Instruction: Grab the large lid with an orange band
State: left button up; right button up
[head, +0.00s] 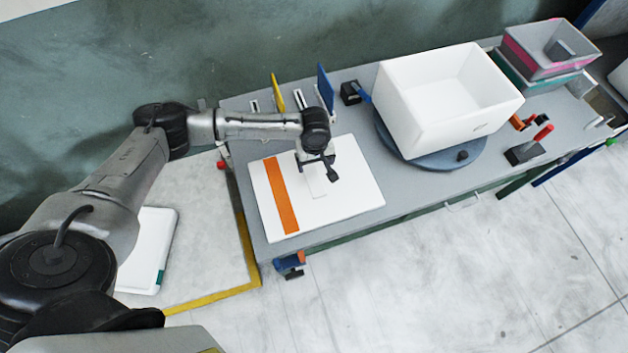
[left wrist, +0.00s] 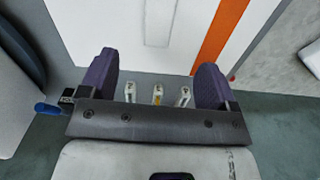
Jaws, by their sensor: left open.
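The large white lid (head: 345,200) with an orange band (head: 281,195) lies flat on the grey table near its left end. The band runs along the lid's left side. In the left wrist view the lid (left wrist: 130,30) and its orange band (left wrist: 218,40) show beyond the fingers. My left gripper (head: 318,178) is over the lid's middle in the head view. Its two dark fingers are apart with nothing between them, as the left wrist view shows (left wrist: 155,85). The height of the fingers above the lid is hard to tell. My right gripper is not in view.
A white foam box (head: 435,120) stands on a round blue-grey turntable (head: 420,160) right of the lid. Yellow (head: 278,92) and blue (head: 326,88) upright plates stand behind the lid. Stacked crates (head: 550,48) are at the far right. Another white lid (head: 150,245) lies lower left.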

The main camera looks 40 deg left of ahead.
aim_at(314, 179)
pick_arm(q)
jog(key=shift+n, duration=0.4)
jog(key=f, duration=0.4)
jog(key=a+f, duration=0.1)
jog(key=f, duration=0.3)
jog(key=f+b, duration=0.1)
jog(key=f, duration=0.4)
jog(key=shift+w+a, duration=0.15)
jog(key=shift+w, duration=0.25)
jog(key=shift+c, duration=0.3)
jog(key=c, duration=1)
